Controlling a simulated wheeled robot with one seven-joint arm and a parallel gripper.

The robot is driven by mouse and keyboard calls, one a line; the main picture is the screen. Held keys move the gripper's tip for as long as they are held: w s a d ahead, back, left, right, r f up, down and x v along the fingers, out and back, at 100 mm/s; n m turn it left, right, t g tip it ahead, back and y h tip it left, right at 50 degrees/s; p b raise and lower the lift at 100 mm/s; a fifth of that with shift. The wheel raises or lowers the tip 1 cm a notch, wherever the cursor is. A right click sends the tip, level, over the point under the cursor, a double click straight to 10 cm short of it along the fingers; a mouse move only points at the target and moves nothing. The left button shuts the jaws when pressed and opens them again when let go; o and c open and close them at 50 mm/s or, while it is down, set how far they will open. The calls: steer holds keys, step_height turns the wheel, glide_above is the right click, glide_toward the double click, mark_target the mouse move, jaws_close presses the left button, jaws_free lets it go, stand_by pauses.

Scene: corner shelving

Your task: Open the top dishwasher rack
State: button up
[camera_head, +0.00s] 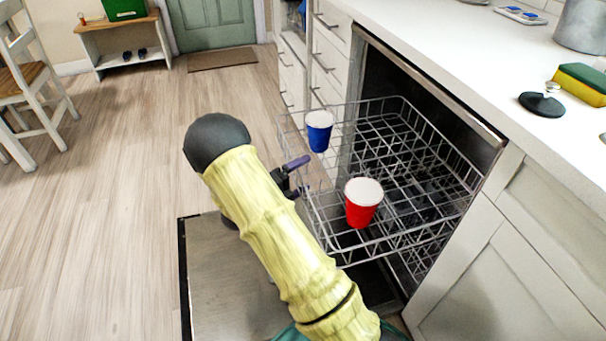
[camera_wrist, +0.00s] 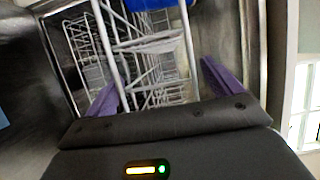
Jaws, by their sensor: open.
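The top dishwasher rack (camera_head: 420,232) is a grey wire basket, standing partly out of the dishwasher over the lowered door (camera_head: 232,285). A blue cup (camera_head: 319,137) and a red cup (camera_head: 362,212) stand in it. My gripper (camera_head: 300,176) is open, with purple fingers, at the rack's front left side in the head view. In the wrist view, my gripper (camera_wrist: 163,85) has its fingers spread, with rack wires (camera_wrist: 118,50) showing between and beyond them. The blue cup (camera_wrist: 158,4) is cut off at the top there. I cannot tell whether the fingers touch the rack.
A white counter (camera_head: 455,50) with a sponge (camera_head: 582,84) and a black lid-like item (camera_head: 541,104) runs along the right. White drawers (camera_head: 330,65) stand beyond the dishwasher. The wooden floor (camera_head: 120,180) on the left is clear, with a chair (camera_head: 30,85) further back.

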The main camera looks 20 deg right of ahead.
steer(key=p+v, duration=0.4)
steer(key=v, duration=1.2)
steer(key=shift+a, duration=0.35)
